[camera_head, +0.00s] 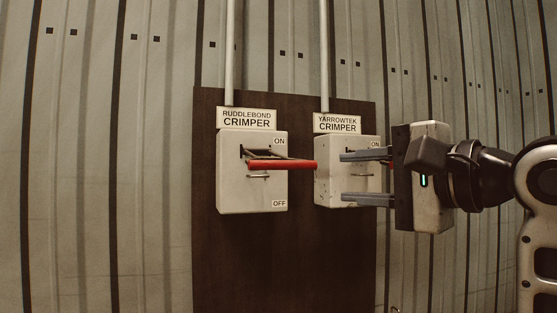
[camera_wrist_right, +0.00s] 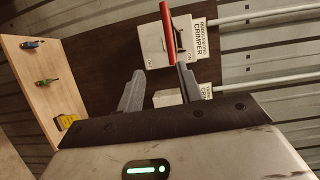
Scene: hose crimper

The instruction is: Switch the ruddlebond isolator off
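The ruddlebond isolator (camera_head: 235,190) is a pale box on a dark board, under a "RUDDLEBOND CRIMPER" label, with ON at the top and OFF at the bottom. Its red handle (camera_head: 282,165) sticks out towards the right, at the ON half of the box; it also shows in the right wrist view (camera_wrist_right: 168,32). My right gripper (camera_head: 342,177) is open and empty, its fingers apart in front of the yarrowtek box, right of the red handle's tip. In the wrist view the handle lies beyond the fingertips (camera_wrist_right: 160,69), apart from them. My left gripper is not in view.
The yarrowtek isolator (camera_head: 328,185) stands just to the right on the same dark board (camera_head: 285,260), partly hidden by my right gripper. Conduits (camera_head: 230,50) run up from both boxes. A wooden board (camera_wrist_right: 38,75) with small tools shows in the wrist view.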

